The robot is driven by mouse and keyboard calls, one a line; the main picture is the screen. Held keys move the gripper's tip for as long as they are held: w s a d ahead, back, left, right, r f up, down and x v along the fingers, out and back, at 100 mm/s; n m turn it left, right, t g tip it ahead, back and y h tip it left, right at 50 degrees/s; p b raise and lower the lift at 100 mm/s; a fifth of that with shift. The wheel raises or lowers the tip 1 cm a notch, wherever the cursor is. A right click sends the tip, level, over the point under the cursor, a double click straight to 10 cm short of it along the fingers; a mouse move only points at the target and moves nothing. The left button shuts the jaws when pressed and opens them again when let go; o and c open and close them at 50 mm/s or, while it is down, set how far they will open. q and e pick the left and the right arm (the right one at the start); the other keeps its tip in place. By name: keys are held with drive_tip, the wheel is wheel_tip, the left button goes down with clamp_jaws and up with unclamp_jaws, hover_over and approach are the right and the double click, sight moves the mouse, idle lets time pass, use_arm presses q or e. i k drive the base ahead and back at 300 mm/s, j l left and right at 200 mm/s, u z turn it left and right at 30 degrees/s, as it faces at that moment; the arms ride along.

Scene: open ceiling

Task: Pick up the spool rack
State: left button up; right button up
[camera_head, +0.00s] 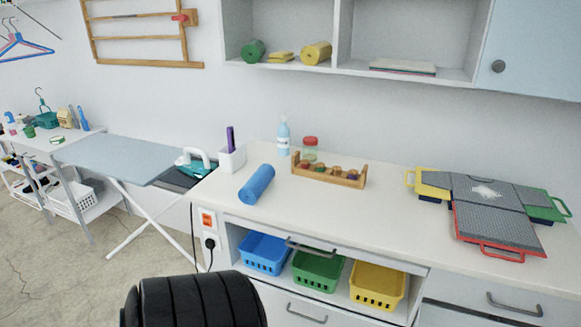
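The spool rack (318,176) is a small wooden rack with raised ends, holding several coloured spools in a row. It stands upright on the white counter (405,211), towards the back left, in the head view. Nothing holds it. Neither of my grippers shows in this view. A black ribbed part, which looks like one of my arm links, rises at the bottom left and ends well short of the rack.
A blue roll (257,184) lies left of the rack. A red-lidded jar (310,149) and a spray bottle (283,136) stand behind it. The counter in front of the rack is clear. An ironing board (115,158) stands left.

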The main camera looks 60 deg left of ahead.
sight(328, 176)
drive_tip(key=u, duration=1.85)
drive_tip(key=j+z, duration=0.25)
drive_tip(key=z, duration=0.25)
drive_tip(key=j+z, duration=0.3)
drive_tip(key=z, duration=0.2)
